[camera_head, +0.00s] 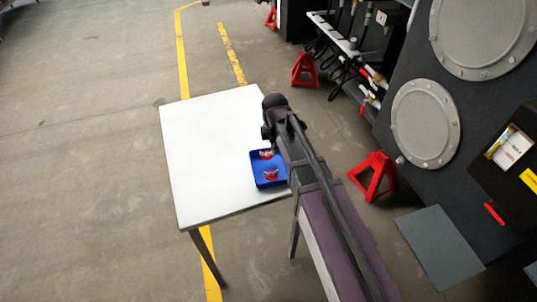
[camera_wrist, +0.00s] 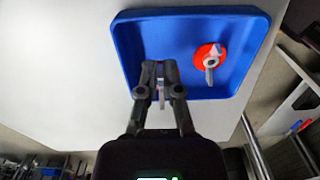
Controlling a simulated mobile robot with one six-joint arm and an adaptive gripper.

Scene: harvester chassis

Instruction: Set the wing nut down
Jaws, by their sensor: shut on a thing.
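The wing nut (camera_wrist: 161,94) shows as a small grey metal piece between the fingertips of my gripper (camera_wrist: 160,88), which is shut on it. My fingers hide most of its shape. The gripper is over the left part of a blue tray (camera_wrist: 190,14); I cannot tell whether the held piece touches the tray floor. A red round piece with a grey metal winged part (camera_wrist: 210,58) lies in the tray to the right of my fingers. In the head view my gripper (camera_head: 267,138) is at the far side of the blue tray (camera_head: 257,182), with two red-and-grey pieces showing there.
The tray stands on a white table (camera_head: 210,150) near its right edge; the table's left side is clear. Red stands (camera_head: 374,176) and a dark chassis panel with round covers (camera_head: 425,118) are to the right. Yellow lines mark the floor.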

